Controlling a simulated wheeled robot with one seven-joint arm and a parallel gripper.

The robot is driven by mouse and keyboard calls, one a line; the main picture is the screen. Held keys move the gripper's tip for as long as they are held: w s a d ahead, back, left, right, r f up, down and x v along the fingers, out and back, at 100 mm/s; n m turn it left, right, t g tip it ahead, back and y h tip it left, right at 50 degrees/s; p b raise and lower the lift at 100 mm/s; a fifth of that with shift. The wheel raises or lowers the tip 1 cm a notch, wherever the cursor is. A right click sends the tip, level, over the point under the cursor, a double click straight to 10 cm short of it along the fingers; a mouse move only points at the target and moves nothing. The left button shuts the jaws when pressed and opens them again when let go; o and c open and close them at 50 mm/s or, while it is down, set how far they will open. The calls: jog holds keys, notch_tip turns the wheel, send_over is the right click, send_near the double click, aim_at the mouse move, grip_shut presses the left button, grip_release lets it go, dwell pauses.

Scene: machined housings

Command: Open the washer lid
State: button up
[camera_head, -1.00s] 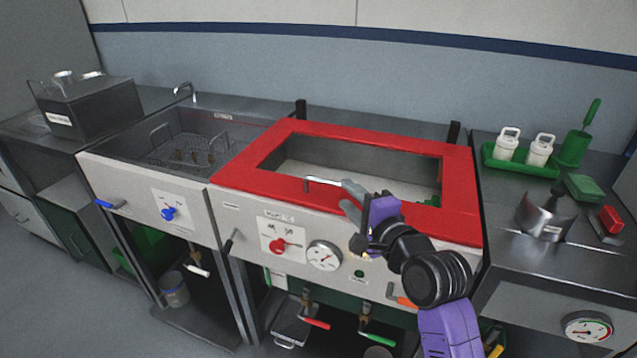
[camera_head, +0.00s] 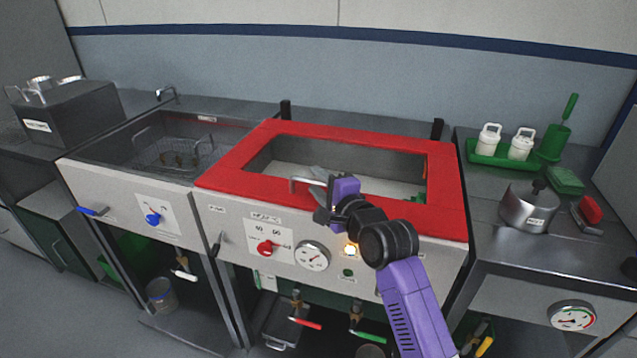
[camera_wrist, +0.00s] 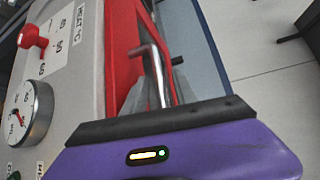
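The washer lid is a red frame (camera_head: 330,135) with a rectangular window, lying flat and closed over the middle unit. A silver bar handle (camera_head: 300,180) stands on its front edge; it also shows in the wrist view (camera_wrist: 157,72). My gripper (camera_head: 323,180) is at the right part of this handle, partly hidden behind its own purple body. In the wrist view the grey fingers of my gripper (camera_wrist: 160,92) stand apart on both sides of the bar. A firm grip on it is not visible.
Below the lid, the front panel carries a red knob (camera_head: 265,248) and a round gauge (camera_head: 312,256). A sink with a basket (camera_head: 170,150) lies to the left. A green tray (camera_head: 500,163) with white bottles and a metal pot (camera_head: 528,210) stand on the right counter.

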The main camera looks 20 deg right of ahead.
jog(key=shift+c, duration=0.4)
grip_shut()
dwell(0.9)
